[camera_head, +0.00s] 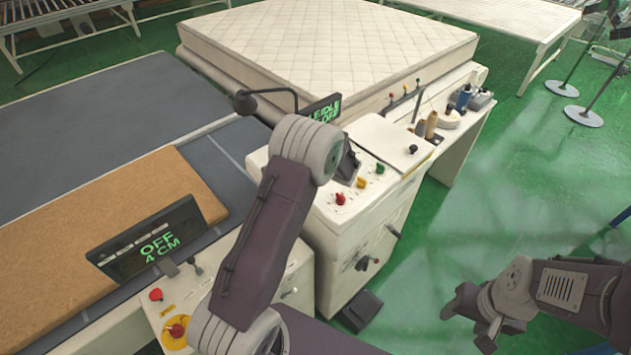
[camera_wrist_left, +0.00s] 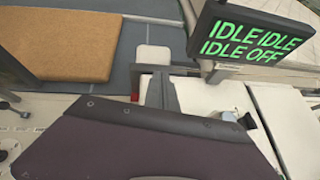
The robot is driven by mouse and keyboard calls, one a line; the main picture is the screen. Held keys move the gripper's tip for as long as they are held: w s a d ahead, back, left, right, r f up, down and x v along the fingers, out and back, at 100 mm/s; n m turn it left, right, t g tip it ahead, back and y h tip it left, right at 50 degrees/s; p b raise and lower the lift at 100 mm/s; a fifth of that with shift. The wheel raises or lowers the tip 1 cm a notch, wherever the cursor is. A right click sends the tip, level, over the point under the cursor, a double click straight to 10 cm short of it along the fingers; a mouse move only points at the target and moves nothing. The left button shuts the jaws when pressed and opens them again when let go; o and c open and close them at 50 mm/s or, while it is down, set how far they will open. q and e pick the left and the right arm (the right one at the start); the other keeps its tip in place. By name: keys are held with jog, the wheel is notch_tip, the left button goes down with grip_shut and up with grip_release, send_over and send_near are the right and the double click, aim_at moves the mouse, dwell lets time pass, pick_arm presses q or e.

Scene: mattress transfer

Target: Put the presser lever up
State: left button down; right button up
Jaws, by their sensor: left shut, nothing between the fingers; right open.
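A black-knobbed lever (camera_head: 413,149) stands on the white top of the sewing station. A black ball on a curved rod (camera_head: 245,103) rises beside the dark display; I cannot tell which of these is the presser lever. My left arm reaches over the station, and my left gripper (camera_head: 347,167) is mostly hidden behind its wrist, shut and empty, near the red, yellow and green buttons (camera_head: 361,183). My right gripper (camera_head: 490,315) is open and empty over the green floor, apart from the station.
A quilted mattress (camera_head: 330,45) lies on the bed behind. A brown pad (camera_head: 100,240) lies on the grey table at left, by a display reading OFF 4 CM (camera_head: 153,242). The IDLE OFF display (camera_wrist_left: 252,38) is close to my left wrist. Thread spools (camera_head: 431,125) stand at right.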

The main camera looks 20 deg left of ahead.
pick_arm(q)
jog(key=shift+w+a+f+h, duration=0.1)
jog(key=shift+w+a+h, duration=0.15)
jog(key=shift+a, duration=0.2)
jog(key=shift+w+a+h, duration=0.15)
jog(key=shift+w+a, duration=0.05)
jog(key=shift+a, duration=0.25)
jog(key=shift+a, duration=0.1)
